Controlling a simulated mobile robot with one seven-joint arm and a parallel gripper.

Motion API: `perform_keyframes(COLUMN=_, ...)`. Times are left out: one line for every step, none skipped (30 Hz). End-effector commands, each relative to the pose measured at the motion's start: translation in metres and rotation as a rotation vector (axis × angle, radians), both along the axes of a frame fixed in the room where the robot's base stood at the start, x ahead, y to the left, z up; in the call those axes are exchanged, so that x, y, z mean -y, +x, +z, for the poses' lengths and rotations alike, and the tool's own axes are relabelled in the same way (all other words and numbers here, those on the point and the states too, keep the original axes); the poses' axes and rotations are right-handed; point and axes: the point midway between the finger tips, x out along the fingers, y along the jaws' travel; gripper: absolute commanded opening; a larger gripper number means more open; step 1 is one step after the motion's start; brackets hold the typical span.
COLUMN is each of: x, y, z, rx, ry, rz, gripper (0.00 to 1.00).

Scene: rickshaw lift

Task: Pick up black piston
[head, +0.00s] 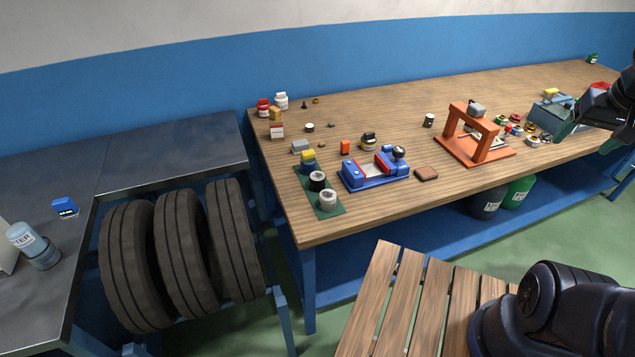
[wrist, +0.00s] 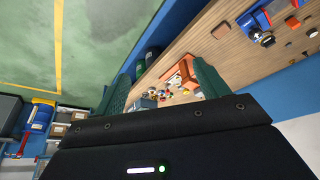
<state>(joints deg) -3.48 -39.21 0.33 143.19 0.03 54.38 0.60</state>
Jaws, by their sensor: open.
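A short black cylinder with a pale top (head: 317,181), which looks like the black piston, stands upright on a green mat (head: 334,211) at the left of the wooden workbench. It stands between a white one (head: 328,199) and a blue-and-yellow one (head: 308,161). Another small dark cylinder with a pale label (head: 428,120) stands left of the orange press, so I cannot be sure which is the piston. My gripper (head: 588,136) is at the far right above the bench, well away from both. In the wrist view its green fingers (wrist: 161,72) are spread with nothing held.
A blue vise (head: 375,180) and an orange press (head: 481,150) stand on the bench, with a brown wallet-like item (head: 426,173) between them. Small coloured parts lie near the press. Tyres (head: 190,250) fill a rack at left. A slatted wooden surface (head: 400,310) is in front.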

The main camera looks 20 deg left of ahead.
Motion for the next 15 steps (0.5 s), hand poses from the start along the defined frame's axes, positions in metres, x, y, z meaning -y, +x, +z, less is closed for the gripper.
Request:
perform_keyframes(x=-0.01, y=0.012, z=0.001, rx=-0.014, ry=-0.001, rz=0.029, gripper=0.74)
perform_keyframes(x=-0.016, y=0.018, z=0.001, rx=-0.02, ry=0.0, rz=0.044, gripper=0.74)
perform_keyframes(x=-0.024, y=0.026, z=0.002, rx=-0.029, ry=-0.002, rz=0.066, gripper=0.74)
perform_keyframes(x=-0.03, y=0.033, z=0.002, rx=-0.036, ry=-0.002, rz=0.081, gripper=0.74)
perform_keyframes(x=-0.037, y=0.038, z=0.002, rx=-0.042, ry=-0.002, rz=0.095, gripper=0.74)
perform_keyframes(x=-0.046, y=0.046, z=0.002, rx=-0.051, ry=-0.003, rz=0.115, gripper=0.74)
perform_keyframes(x=-0.053, y=0.052, z=0.002, rx=-0.058, ry=-0.004, rz=0.13, gripper=0.74)
perform_keyframes(x=-0.061, y=0.058, z=0.001, rx=-0.065, ry=-0.005, rz=0.145, gripper=0.74)
perform_keyframes(x=-0.071, y=0.065, z=0.0, rx=-0.073, ry=-0.006, rz=0.166, gripper=0.74)
perform_keyframes(x=-0.079, y=0.071, z=-0.001, rx=-0.08, ry=-0.007, rz=0.181, gripper=0.74)
perform_keyframes(x=-0.087, y=0.076, z=-0.002, rx=-0.085, ry=-0.009, rz=0.196, gripper=0.74)
perform_keyframes(x=-0.098, y=0.083, z=-0.003, rx=-0.093, ry=-0.01, rz=0.216, gripper=0.74)
perform_keyframes(x=-0.107, y=0.087, z=-0.005, rx=-0.1, ry=-0.012, rz=0.23, gripper=0.74)
perform_keyframes(x=-0.116, y=0.092, z=-0.006, rx=-0.106, ry=-0.014, rz=0.245, gripper=0.74)
perform_keyframes(x=-0.128, y=0.098, z=-0.008, rx=-0.114, ry=-0.016, rz=0.265, gripper=0.74)
